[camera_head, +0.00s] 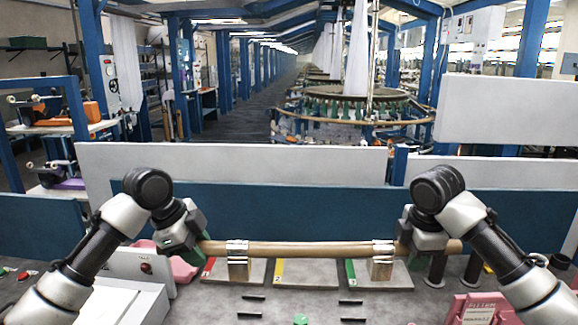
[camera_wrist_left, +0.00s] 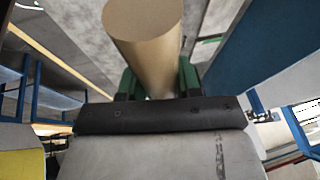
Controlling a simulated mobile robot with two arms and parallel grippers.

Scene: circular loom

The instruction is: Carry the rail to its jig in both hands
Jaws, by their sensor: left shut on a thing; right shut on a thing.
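The rail (camera_head: 310,248) is a long tan round bar, held level across the front of the work table. My left gripper (camera_head: 192,247) is shut on its left end, and my right gripper (camera_head: 418,243) is shut near its right end. A short length sticks out past the right gripper. In the left wrist view the rail's round end (camera_wrist_left: 142,20) rises between the green fingers (camera_wrist_left: 157,84).
A white box (camera_head: 125,300) stands front left, a pink block (camera_head: 480,308) front right. Dark cylinders (camera_head: 436,270) stand by the right gripper. A blue panel (camera_head: 300,210) bounds the back.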

